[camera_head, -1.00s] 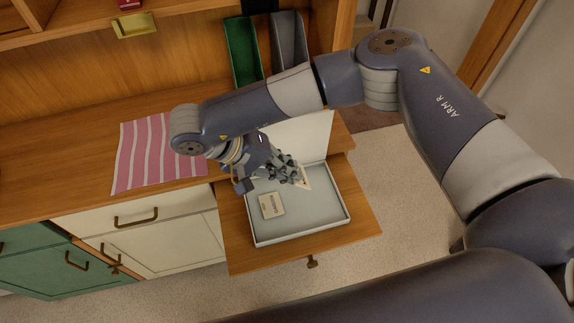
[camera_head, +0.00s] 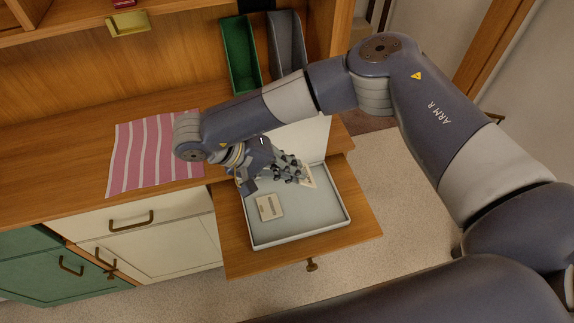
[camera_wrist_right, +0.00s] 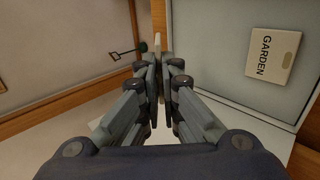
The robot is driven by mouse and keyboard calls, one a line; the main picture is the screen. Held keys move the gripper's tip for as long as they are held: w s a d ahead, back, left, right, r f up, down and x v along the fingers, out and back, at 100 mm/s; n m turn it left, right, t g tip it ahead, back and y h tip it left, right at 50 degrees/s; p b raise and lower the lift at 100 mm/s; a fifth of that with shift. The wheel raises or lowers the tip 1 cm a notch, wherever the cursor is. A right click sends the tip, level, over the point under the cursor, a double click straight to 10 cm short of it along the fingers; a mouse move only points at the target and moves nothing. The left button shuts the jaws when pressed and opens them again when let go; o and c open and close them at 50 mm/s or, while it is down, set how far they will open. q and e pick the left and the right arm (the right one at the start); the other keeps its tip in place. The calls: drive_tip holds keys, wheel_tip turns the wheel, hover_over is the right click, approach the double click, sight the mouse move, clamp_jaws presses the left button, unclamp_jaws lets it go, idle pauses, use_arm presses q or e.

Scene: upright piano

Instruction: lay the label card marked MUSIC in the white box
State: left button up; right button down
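The white box (camera_head: 347,207) lies open, its lid raised at the back. It also shows in the wrist view (camera_wrist_right: 215,55). My right gripper (camera_head: 300,173) is over the back part of the box, its fingers closed on a pale card (camera_head: 309,178). The card shows a dark mark that I cannot read. In the wrist view the card (camera_wrist_right: 160,50) appears edge-on between the fingertips (camera_wrist_right: 161,70). I cannot tell whether it touches the box. Another card (camera_head: 270,207) lies flat in the box at the left; the wrist view shows it reads GARDEN (camera_wrist_right: 273,57). My left gripper is not in view.
The box rests on a pulled-out wooden board (camera_head: 240,255) with a knob (camera_head: 312,265). A pink striped cloth (camera_head: 155,150) lies on the desk to the left. A green tray (camera_head: 240,55) and a grey tray (camera_head: 286,45) stand behind. The box's front right floor is bare.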

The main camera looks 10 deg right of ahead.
drive_tip(key=shift+w+d+f+b, duration=0.1)
drive_tip(key=shift+d+f+b, duration=0.7)
drive_tip(key=shift+f, duration=0.8)
drive_tip(key=shift+s+d+f+b, duration=0.1)
drive_tip(key=shift+d+f+b, duration=0.25)
drive_tip(key=shift+f+b, duration=1)
drive_tip(key=shift+w+d+f+b, duration=0.1)
drive_tip(key=shift+d+f+b, duration=0.55)
drive_tip(key=shift+f, duration=1.2)
drive_tip(key=c, duration=1.7)
unclamp_jaws()
drive_tip(key=shift+a, duration=0.1)
drive_tip(key=v, duration=1.2)
